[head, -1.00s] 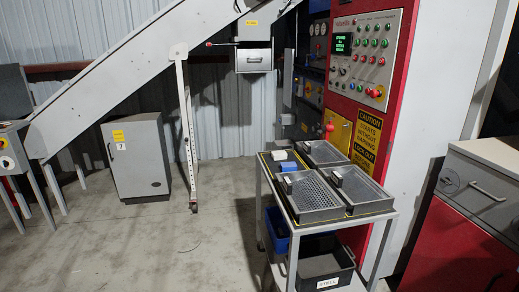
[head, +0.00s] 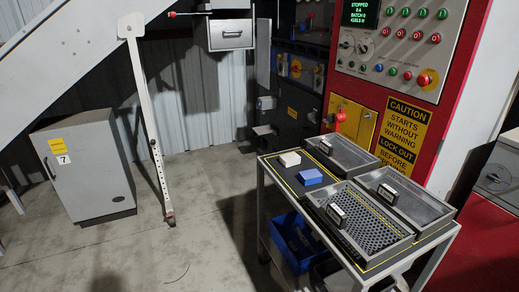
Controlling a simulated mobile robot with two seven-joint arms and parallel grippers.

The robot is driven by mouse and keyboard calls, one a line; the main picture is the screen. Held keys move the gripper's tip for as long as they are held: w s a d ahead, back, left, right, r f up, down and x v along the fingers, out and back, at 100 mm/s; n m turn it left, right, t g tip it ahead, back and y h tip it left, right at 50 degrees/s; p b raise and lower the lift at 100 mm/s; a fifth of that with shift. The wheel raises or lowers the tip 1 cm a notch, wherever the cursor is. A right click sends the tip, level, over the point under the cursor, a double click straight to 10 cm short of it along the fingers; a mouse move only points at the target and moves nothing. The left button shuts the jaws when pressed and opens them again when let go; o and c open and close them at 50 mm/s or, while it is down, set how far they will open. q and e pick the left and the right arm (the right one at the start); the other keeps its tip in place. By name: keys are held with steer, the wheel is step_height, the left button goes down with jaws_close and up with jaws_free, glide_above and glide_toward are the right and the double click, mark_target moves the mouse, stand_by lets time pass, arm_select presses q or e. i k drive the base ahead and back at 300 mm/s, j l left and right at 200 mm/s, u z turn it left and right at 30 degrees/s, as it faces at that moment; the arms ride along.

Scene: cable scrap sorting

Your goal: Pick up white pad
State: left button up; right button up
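The white pad (head: 290,159) is a small off-white block. It lies flat on the dark top of a wheeled cart (head: 279,175), near the cart's far left corner in the head view. A blue block (head: 310,177) lies close in front of it, apart from it. Neither of my grippers shows in the head view, so their state cannot be seen.
Metal trays sit beside the pad: one behind right (head: 345,156), a perforated one in front (head: 365,225) and one at right (head: 415,197). A blue bin (head: 298,243) is under the cart top. A red control cabinet (head: 458,100) stands behind. Floor left of the cart is clear.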

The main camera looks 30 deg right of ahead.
mark_target(289, 160)
steer(key=i+z, duration=0.15)
steer(key=i, duration=0.6)
steer(key=i+j+z, duration=0.15)
steer(key=i, duration=0.55)
steer(key=i+z, duration=0.2)
steer(key=z, duration=0.25)
steer(key=i+z, duration=0.2)
steer(key=z, duration=0.25)
steer(key=i+j+z, duration=0.1)
steer(key=z, duration=0.3)
steer(key=i+j+z, duration=0.2)
steer(key=z, duration=0.25)
steer(key=i, duration=0.1)
